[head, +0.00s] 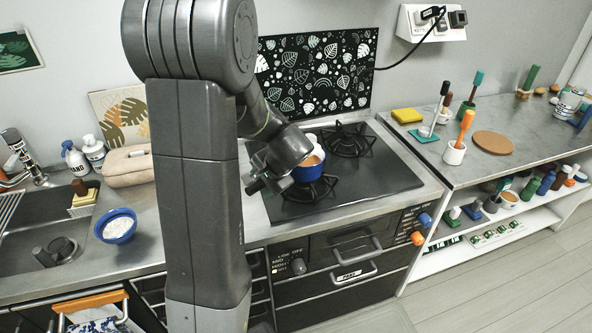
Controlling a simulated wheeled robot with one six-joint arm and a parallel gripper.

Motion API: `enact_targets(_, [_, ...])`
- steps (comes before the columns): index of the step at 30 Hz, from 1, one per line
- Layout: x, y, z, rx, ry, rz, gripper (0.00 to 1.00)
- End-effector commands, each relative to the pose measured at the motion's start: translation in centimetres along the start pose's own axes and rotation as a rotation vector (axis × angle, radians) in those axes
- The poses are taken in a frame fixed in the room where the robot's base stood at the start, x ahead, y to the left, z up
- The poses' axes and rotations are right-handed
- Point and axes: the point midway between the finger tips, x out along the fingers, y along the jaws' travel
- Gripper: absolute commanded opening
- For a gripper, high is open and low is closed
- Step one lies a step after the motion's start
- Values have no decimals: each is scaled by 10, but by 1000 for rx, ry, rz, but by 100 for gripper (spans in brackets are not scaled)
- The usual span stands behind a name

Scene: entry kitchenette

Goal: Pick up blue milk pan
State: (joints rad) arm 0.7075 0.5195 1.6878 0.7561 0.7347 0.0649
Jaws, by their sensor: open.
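The blue pan (309,174) stands on the stovetop's left burner. It has a blue outside, a pale rim and something brownish inside. My arm and wrist cover part of its left side, and its handle cannot be made out. My gripper (266,187) is open, just left of the pan at the cooktop's left edge. I cannot tell whether a finger touches the pan.
The black cooktop (395,178) has a second, empty burner grate (349,141) behind right. A blue bowl (118,226) with pale contents sits on the left counter. A beige pouch (127,168) lies behind it. The right counter holds a utensil cup (455,153).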

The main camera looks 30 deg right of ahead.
Motion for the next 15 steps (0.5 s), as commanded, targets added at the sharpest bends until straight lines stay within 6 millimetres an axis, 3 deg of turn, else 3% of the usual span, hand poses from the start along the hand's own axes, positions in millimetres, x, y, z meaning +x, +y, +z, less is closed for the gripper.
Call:
enact_targets(5, [0,0,0,0,1,0,52])
enact_targets(13, [0,0,0,0,1,0,1])
enact_targets(15, [0,0,0,0,1,0,0])
